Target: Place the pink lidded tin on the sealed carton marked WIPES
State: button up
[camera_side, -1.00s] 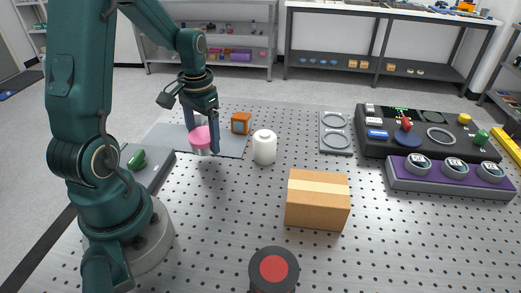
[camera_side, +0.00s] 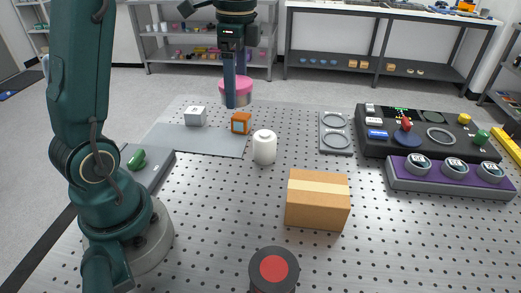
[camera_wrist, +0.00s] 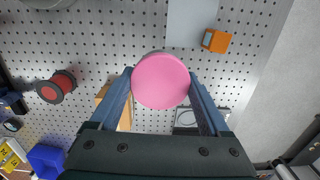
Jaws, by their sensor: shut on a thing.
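The pink lidded tin (camera_side: 237,86) has a pink lid over a pale body. My gripper (camera_side: 234,98) is shut on its sides and holds it up in the air above the far part of the bench. In the wrist view the round pink lid (camera_wrist: 160,80) faces the camera between the two fingers. A brown carton with a pale tape strip (camera_side: 318,203) sits closed on the bench, nearer the side camera and right of the tin. Its top is bare; I can read no lettering on it. In the wrist view it is mostly hidden behind the left finger.
A white bottle (camera_side: 265,147) stands between the tin's area and the carton. An orange cube (camera_side: 241,123) and a white box (camera_side: 196,117) are near the grey mat (camera_side: 222,144). A red-topped spool (camera_side: 273,270) stands in front. Consoles fill the right.

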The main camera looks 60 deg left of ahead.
jog(key=w+d+r+m, duration=0.25)
jog(key=d+m, duration=0.25)
jog(key=d, duration=0.3)
send_over(318, 187)
notch_tip(318, 187, down, 8)
jog(key=shift+d+f, duration=0.1)
jog(key=shift+f, duration=1.95)
jog(key=shift+f, duration=0.15)
jog(key=o, duration=1.2)
jog(key=shift+o, duration=0.2)
